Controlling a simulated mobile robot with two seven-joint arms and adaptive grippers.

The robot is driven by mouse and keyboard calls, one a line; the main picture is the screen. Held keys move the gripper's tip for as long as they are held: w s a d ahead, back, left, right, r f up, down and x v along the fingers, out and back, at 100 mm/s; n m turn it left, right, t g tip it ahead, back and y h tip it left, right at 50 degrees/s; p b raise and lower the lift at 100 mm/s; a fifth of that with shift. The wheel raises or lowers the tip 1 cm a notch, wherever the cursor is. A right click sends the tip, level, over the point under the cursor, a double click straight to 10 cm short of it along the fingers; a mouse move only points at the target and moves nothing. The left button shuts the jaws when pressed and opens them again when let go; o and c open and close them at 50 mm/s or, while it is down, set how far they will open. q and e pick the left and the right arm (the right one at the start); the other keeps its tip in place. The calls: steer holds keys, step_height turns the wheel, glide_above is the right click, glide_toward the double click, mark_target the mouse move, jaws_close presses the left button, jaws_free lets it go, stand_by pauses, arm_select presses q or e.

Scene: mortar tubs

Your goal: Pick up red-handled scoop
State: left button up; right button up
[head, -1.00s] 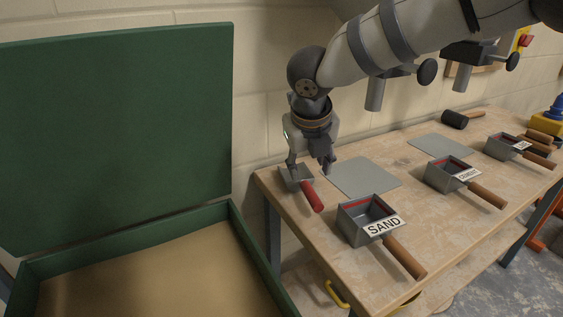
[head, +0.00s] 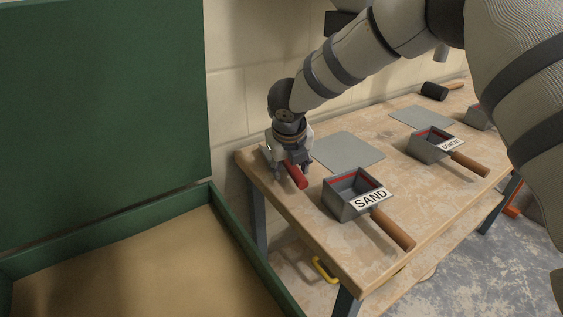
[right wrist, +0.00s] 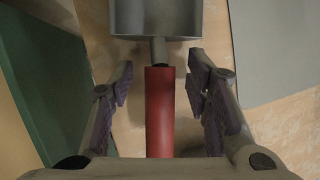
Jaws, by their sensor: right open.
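The red-handled scoop (head: 295,174) lies near the left end of the wooden table, its red handle pointing toward the front. In the right wrist view its red handle (right wrist: 160,110) runs up the middle to a grey metal pan (right wrist: 157,18) at the top. My right gripper (head: 291,173) is over the scoop with its fingers down. In the right wrist view the open fingers (right wrist: 163,100) stand on either side of the handle, with a gap on each side. The pan is mostly hidden behind the gripper in the head view. My left gripper is not in view.
A SAND scoop box (head: 345,206) with a wooden handle stands to the right on the table (head: 310,222). A CEMENT scoop (head: 427,152) and a black mallet (head: 434,91) lie farther right. A grey plate (head: 349,152) lies behind. A green open bin (head: 238,237) stands left.

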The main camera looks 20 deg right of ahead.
steer(key=shift+r, duration=0.1)
jaws_close()
step_height(320, 180, up, 18)
stand_by(0.3)
